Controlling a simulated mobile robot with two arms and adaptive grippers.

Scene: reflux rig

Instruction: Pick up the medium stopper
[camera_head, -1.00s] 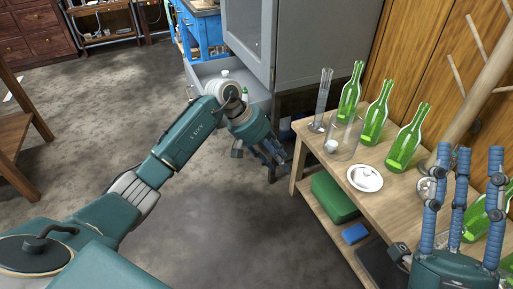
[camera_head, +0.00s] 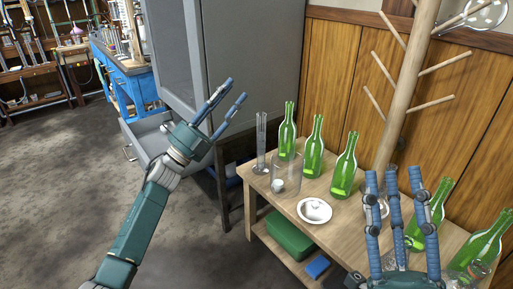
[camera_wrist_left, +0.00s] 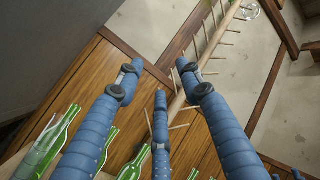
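I cannot single out a medium stopper for certain. A small white piece (camera_head: 278,185) shows in the head view, in or behind a clear glass beaker (camera_head: 288,172) on the wooden table; it may be a stopper. My left gripper (camera_head: 234,90) is raised in front of the grey cabinet, above the pulled-out drawer (camera_head: 143,140), with its fingers apart and empty. The left wrist view shows the same spread fingers (camera_wrist_left: 160,85) with nothing between them. My right gripper (camera_head: 394,178) points up in front of the table, fingers apart and empty.
The wooden table (camera_head: 328,205) holds several green bottles (camera_head: 314,147), a tall glass cylinder (camera_head: 261,145) and a white dish (camera_head: 314,211). A wooden peg stand (camera_head: 408,85) rises behind. A green box (camera_head: 289,233) sits on the lower shelf. The floor at left is clear.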

